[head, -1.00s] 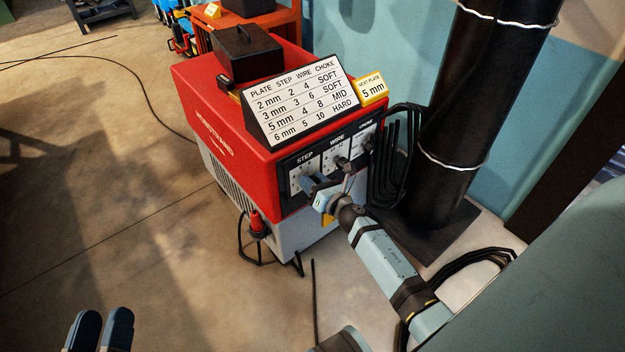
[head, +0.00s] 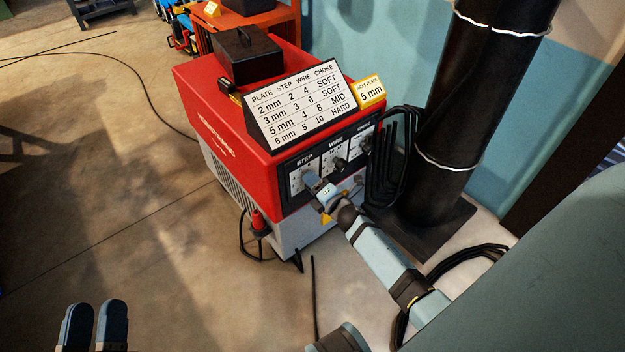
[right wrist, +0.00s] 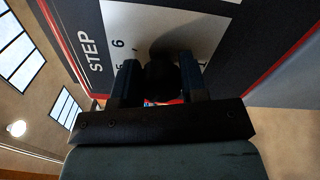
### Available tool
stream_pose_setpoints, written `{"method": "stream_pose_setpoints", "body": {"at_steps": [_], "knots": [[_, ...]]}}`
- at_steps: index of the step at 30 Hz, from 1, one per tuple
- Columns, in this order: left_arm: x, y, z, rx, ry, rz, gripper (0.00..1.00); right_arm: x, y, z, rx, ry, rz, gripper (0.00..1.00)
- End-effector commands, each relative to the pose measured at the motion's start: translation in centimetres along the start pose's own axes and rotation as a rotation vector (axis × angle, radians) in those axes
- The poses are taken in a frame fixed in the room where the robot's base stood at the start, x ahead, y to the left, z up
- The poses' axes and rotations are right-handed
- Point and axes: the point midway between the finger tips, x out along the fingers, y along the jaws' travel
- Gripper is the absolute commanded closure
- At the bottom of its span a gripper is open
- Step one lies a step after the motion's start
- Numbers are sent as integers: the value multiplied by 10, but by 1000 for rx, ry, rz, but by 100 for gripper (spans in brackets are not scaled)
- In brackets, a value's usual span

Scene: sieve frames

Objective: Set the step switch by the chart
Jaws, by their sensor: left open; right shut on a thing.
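The step switch (right wrist: 160,84) is a dark round knob on a white dial plate under the word STEP; 6 and part of another number show beside it. My right gripper (head: 309,180) is at the STEP dial (head: 296,181) in the head view. It is shut on the knob, with one finger on each side in the right wrist view. The knob's pointer is hidden. The chart (head: 298,104) on the red machine gives step 4 for 5 mm plate. The yellow card (head: 370,92) reads NEXT PLATE 5 mm. My left gripper (head: 93,326) is open and empty, low at the left.
The WIRE knob (head: 340,163) and the CHOKE dial sit right of the STEP dial on the red machine (head: 215,115). Black cables (head: 392,160) hang at its right, beside a thick black pipe (head: 462,90). Floor at the left is mostly clear.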

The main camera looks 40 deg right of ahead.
Motion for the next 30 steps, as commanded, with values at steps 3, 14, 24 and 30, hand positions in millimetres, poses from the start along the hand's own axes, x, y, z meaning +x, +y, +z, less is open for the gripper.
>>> {"method": "stream_pose_setpoints", "body": {"at_steps": [3, 14, 24, 30], "knots": [[-3, -6, 9, 5, -50, -21, 57, 0, 1, 1, 63, 0, 0, 84], [-6, -12, 27, 10, -120, -45, 57, 0, 0, 1, 158, -1, 0, 84], [-5, -12, 24, 9, -114, -48, 57, 0, 0, 1, 164, -1, 0, 84], [-5, -12, 24, 9, -112, -48, 57, 0, 0, 1, 164, -1, 0, 35]]}}
